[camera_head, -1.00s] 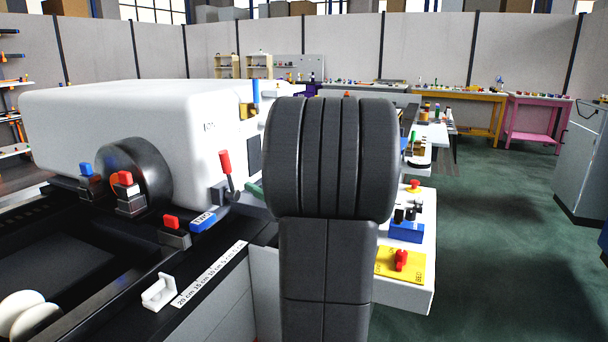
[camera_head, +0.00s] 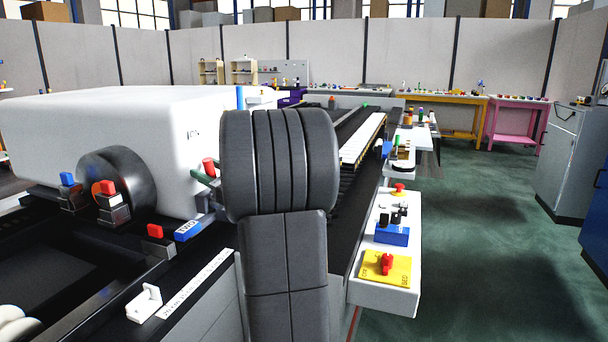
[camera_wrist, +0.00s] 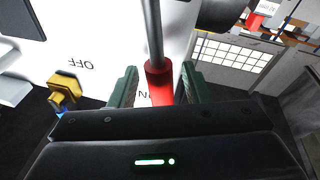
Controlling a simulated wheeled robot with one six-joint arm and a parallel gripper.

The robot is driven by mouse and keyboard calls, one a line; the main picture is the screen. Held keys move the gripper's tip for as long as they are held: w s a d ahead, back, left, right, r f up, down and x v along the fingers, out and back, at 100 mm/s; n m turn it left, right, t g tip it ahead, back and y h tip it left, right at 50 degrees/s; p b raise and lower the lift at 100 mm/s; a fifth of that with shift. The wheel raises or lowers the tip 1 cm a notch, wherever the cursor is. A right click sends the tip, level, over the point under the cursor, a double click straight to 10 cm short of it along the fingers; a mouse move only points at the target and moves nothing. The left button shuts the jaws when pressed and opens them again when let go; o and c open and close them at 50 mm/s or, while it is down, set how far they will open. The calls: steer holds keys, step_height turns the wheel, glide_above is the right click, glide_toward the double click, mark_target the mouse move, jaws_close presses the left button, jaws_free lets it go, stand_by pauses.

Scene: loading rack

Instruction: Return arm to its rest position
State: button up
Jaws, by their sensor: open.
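My gripper (camera_wrist: 158,88) is open, with one green finger on each side of a red lever handle (camera_wrist: 160,82) in the wrist view. Whether either finger touches the handle I cannot tell. A grey rod runs up from the handle, and "OFF" and part of "ON" show upside down on the white surface. In the head view the red handle (camera_head: 209,167) stands at the right side of the white machine housing (camera_head: 100,130). My dark arm link hides most of the gripper there; only a little green shows at the handle.
Smaller red and blue handles (camera_head: 155,231) stand along the machine's front. A white control box (camera_head: 385,302) with a yellow switch plate (camera_head: 386,267) is to the right. A yellow knob block (camera_wrist: 64,92) is left in the wrist view. The green floor (camera_head: 480,220) at right is open.

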steer(key=shift+d, duration=0.1)
steer(key=v, duration=1.3)
steer(key=p+x, duration=0.1)
steer(key=x, duration=1.2)
steer(key=shift+w+a+r, duration=0.15)
steer(key=shift+a+r, duration=0.05)
steer(key=shift+r, duration=0.05)
steer(key=shift+w+d+m+p, duration=0.25)
steer(key=shift+m+p, duration=0.25)
steer(key=shift+m, duration=0.1)
steer(key=shift+w+f, duration=0.1)
steer(key=shift+f, duration=0.1)
steer(key=shift+d, duration=0.1)
